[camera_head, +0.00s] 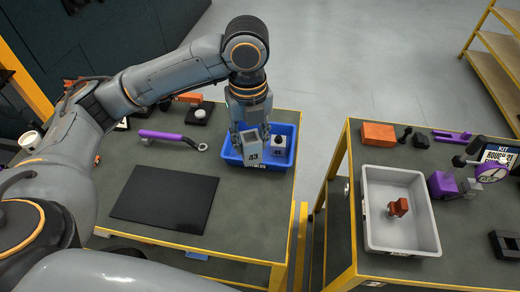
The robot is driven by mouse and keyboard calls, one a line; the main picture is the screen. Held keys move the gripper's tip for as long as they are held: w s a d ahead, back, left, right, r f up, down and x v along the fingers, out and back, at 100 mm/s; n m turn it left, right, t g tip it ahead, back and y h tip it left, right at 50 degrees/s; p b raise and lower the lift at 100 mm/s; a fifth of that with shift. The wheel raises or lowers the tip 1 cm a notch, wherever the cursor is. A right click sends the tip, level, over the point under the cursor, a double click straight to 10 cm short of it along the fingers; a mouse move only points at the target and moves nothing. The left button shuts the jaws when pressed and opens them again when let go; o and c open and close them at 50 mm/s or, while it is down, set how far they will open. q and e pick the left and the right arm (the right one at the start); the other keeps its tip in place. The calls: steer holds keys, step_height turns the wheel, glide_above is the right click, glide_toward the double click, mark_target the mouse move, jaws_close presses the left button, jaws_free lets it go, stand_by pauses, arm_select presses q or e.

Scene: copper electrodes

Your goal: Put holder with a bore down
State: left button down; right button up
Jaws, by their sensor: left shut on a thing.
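My left gripper (249,122) points down over the blue tray (231,155) on the left table. It is shut on a grey block-shaped holder (252,152) marked 43, at the tray's left half. I cannot tell whether the holder touches the tray floor. A second grey holder (278,150), with a dark bore on top, sits in the tray just to the right. The gripper hides the top of the held holder. My right gripper is not in view.
A black mat (165,198) and a purple-handled wrench (165,135) lie left of the tray. Across a gap, the right table carries a grey tray (371,222) with a copper-coloured piece (398,207), an orange block (378,134) and a dial gauge (491,173).

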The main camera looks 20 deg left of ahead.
arm_select(q)
steer(key=shift+w+m, duration=0.1)
steer(key=shift+m, duration=0.2)
steer(key=shift+w+a, duration=0.15)
steer(key=shift+w, duration=0.05)
steer(key=w+a+f+p, duration=0.1)
steer(key=w+a+f, duration=0.1)
steer(key=w+f, duration=0.1)
steer(key=w+a+f+p, duration=0.1)
steer(key=w+a+f, duration=0.2)
steer(key=w+f, duration=0.1)
steer(key=w+a+f+p, duration=0.2)
steer(key=w+f, duration=0.2)
steer(key=f, duration=0.1)
steer(key=shift+a+f, duration=0.3)
steer(key=shift+f, duration=0.2)
steer(key=c, duration=0.8)
jaws_free()
steer(key=shift+f, duration=0.15)
